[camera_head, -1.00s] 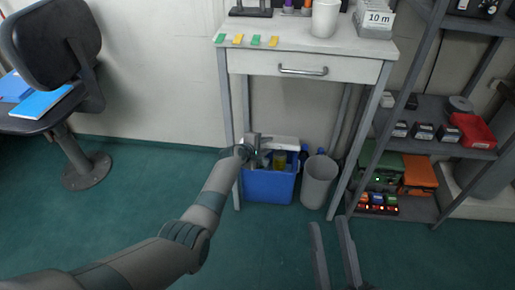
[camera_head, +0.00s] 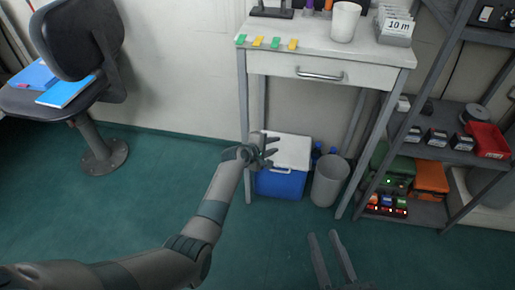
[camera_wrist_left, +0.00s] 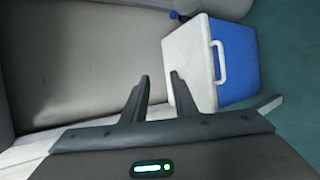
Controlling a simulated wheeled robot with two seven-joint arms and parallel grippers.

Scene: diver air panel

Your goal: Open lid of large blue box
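The large blue box (camera_head: 280,186) stands on the floor under the desk. Its white lid (camera_head: 293,150) lies down over the top, and no contents show. The wrist view shows the blue side (camera_wrist_left: 238,60), the white lid (camera_wrist_left: 188,62) and a white handle (camera_wrist_left: 219,62) at their shared edge. My left gripper (camera_head: 274,152) is open and empty, at the lid's left side in the head view. In the left wrist view its fingertips (camera_wrist_left: 160,76) are just left of the lid; contact cannot be told. My right gripper (camera_head: 322,234) is open and empty, low in the head view.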

